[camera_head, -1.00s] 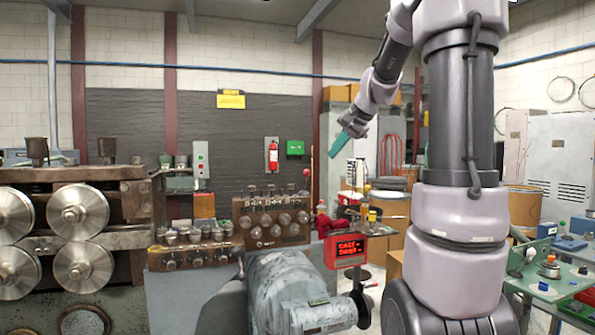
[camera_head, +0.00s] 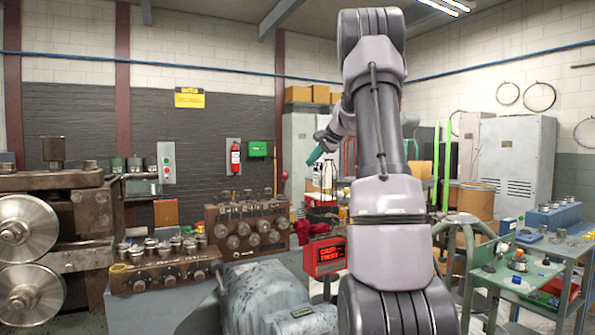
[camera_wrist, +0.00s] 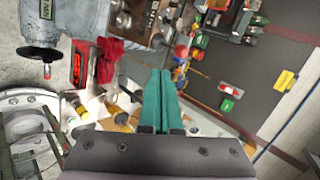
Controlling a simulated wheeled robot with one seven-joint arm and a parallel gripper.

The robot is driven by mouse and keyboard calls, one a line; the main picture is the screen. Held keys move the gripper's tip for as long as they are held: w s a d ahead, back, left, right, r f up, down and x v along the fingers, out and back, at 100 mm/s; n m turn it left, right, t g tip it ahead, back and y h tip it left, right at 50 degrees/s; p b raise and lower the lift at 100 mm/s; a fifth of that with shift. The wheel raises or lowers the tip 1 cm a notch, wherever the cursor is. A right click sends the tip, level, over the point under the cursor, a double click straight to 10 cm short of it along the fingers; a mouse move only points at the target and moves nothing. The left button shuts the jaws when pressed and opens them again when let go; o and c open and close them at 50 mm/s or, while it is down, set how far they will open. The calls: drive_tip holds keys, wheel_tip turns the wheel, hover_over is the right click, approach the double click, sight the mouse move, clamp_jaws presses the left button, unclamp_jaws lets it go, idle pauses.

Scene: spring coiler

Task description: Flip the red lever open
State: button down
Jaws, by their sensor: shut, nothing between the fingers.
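A lever with a red ball top (camera_head: 284,175) stands upright at the right end of a brown control box in the head view. In the wrist view its red ball (camera_wrist: 181,51) shows just beyond my fingertips; whether it lies near them or well behind cannot be told. My gripper (camera_head: 311,161) is raised, its teal fingers pointing down and left, right of and slightly above the red ball in the head view. The wrist view shows the fingers (camera_wrist: 160,72) shut together with nothing between them.
The brown control box (camera_head: 247,229) has several dials. A red cloth (camera_head: 302,230) and a red-lit display (camera_head: 326,256) sit beside it. A grey machine housing (camera_head: 265,295) stands in front. A green workbench (camera_head: 530,265) is at the right, and large steel rollers (camera_head: 25,230) at the left.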

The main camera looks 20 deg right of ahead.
drive_tip(key=w+a+f, duration=0.2)
drive_tip(key=w+f, duration=0.3)
drive_tip(key=w, duration=0.5)
drive_tip(key=shift+w+a+f, duration=0.3)
drive_tip(key=shift+w+a, duration=0.05)
drive_tip(key=shift+w, duration=0.05)
